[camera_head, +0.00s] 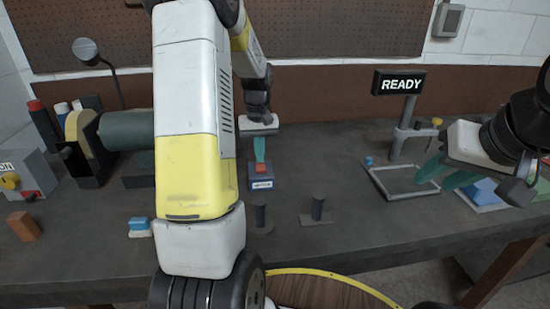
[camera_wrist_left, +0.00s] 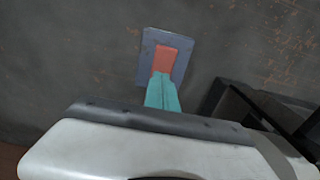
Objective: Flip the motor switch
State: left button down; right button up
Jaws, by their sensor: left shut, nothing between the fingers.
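The motor switch is a small blue-grey box (camera_head: 262,184) with a red rocker (camera_head: 260,168) on top and a small label on its front. It stands on the bench in the middle of the head view. In the left wrist view its plate (camera_wrist_left: 148,72) and red rocker (camera_wrist_left: 166,55) face the camera. My left gripper (camera_head: 260,158) points down at the rocker with its teal fingers closed and empty. In the wrist view the fingertips (camera_wrist_left: 161,76) overlap the rocker's near edge; I cannot tell whether they touch it. My right gripper (camera_head: 447,174) has its teal fingers apart and empty.
A lit READY sign (camera_head: 399,82) stands on a post at the right. Below it lies a grey frame (camera_head: 415,194). A machine with a grey cylinder (camera_head: 127,131) and a control box (camera_head: 30,172) are at the left.

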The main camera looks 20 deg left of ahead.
pick_arm(q)
jog(key=shift+r, duration=3.45)
jog(key=shift+r, duration=0.1)
notch_tip(320, 180, up, 4)
jog(key=r+m+t, duration=0.1)
send_over(265, 170)
jog(key=s+d+r+m+t+h, duration=0.1)
jog(key=s+d+r+m+t, duration=0.1)
jog(key=s+d+r, duration=0.4)
jog(key=s+d+m+t+h, duration=0.1)
jog(key=s+d+m+t, duration=0.1)
jog(key=s, duration=1.1)
jog(key=shift+s+d+f+m+t, duration=0.2)
jog(key=shift+s+d+m+t, duration=0.3)
jog(key=shift+d, duration=0.45)
jog(key=shift+w, duration=0.15)
